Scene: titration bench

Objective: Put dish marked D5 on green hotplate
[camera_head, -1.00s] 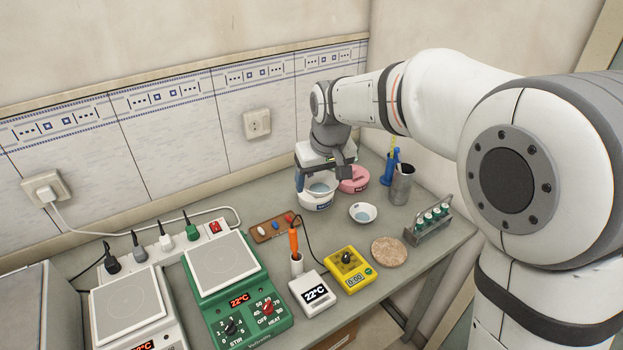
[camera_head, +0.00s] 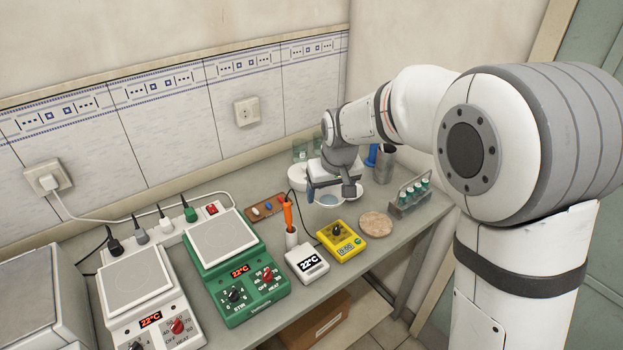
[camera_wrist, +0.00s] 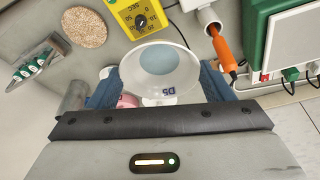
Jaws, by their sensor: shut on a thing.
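The dish marked D5 (camera_wrist: 158,72) is a small whitish bowl with bluish content. My gripper (camera_head: 333,192) is shut on it, with a blue finger on each side of the dish in the wrist view. In the head view the dish (camera_head: 328,200) hangs below my gripper, near the yellow timer and partly hidden. The green hotplate (camera_head: 250,300) stands at the front left of the bench, with a bare light top plate (camera_head: 223,239). It reads 22°C. Its edge also shows at the right of the wrist view (camera_wrist: 257,35).
A yellow timer (camera_head: 341,240), a white 22°C display (camera_head: 307,264) and an orange probe in a white holder (camera_head: 291,237) stand between my gripper and the green hotplate. A white hotplate (camera_head: 150,312) is left of it. A power strip (camera_head: 168,241) runs behind. A vial rack (camera_head: 411,197) is at right.

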